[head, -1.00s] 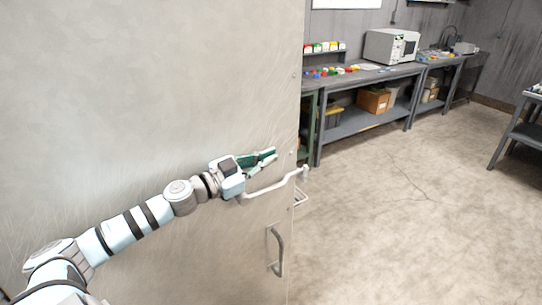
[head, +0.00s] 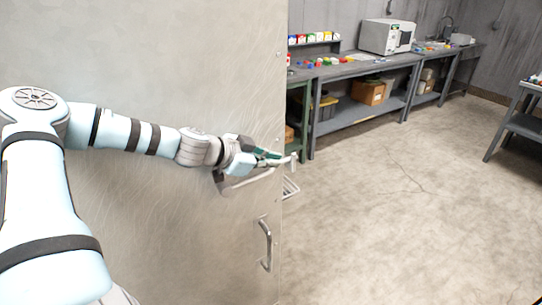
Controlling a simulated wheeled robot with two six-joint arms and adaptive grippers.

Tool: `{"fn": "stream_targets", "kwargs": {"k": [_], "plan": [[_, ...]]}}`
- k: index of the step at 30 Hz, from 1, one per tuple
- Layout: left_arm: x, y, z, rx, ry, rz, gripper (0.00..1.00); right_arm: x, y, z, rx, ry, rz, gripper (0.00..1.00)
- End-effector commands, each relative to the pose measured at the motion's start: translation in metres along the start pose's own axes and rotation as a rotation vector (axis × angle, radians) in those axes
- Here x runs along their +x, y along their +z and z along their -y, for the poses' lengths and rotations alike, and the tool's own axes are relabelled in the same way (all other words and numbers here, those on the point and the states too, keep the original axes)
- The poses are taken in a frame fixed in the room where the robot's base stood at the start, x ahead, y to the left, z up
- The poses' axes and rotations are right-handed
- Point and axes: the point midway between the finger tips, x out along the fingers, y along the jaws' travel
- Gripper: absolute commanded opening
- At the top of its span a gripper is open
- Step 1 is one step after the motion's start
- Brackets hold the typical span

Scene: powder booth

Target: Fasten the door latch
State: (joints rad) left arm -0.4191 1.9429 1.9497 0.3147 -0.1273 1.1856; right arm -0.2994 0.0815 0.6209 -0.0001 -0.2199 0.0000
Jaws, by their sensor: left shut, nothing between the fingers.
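The large pale metal door (head: 150,225) fills the left of the head view, its free edge running down near the middle. A light, bent latch bar (head: 250,180) lies across the door near that edge, and its tip reaches just past the edge. A small wire-like bracket (head: 291,188) sticks out from the edge just below the tip. My left gripper (head: 270,158), with green fingers, is shut and empty, right by the bar and partly overlapping it. I cannot tell whether they touch. My right gripper is not in view.
A grey pull handle (head: 266,244) is fixed to the door below the latch bar. Workbenches (head: 365,67) with a microwave-like box (head: 387,36) and small coloured items stand along the back wall. A dark table (head: 522,125) is at right. The concrete floor between is clear.

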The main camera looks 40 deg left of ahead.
Motion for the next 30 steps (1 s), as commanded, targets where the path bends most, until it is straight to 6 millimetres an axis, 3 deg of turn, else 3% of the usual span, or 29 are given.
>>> {"fn": "stream_targets", "kwargs": {"k": [23, 26, 30], "plan": [[0.007, 0.004, -0.004, 0.003, 0.024, 0.073, 0.0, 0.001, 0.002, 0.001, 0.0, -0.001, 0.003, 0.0], [0.003, -0.002, -0.003, 0.003, 0.023, 0.073, 0.0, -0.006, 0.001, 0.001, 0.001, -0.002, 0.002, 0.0], [-0.01, -0.022, 0.001, -0.003, 0.016, 0.074, 0.0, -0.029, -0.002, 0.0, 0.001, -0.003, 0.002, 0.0]]}}
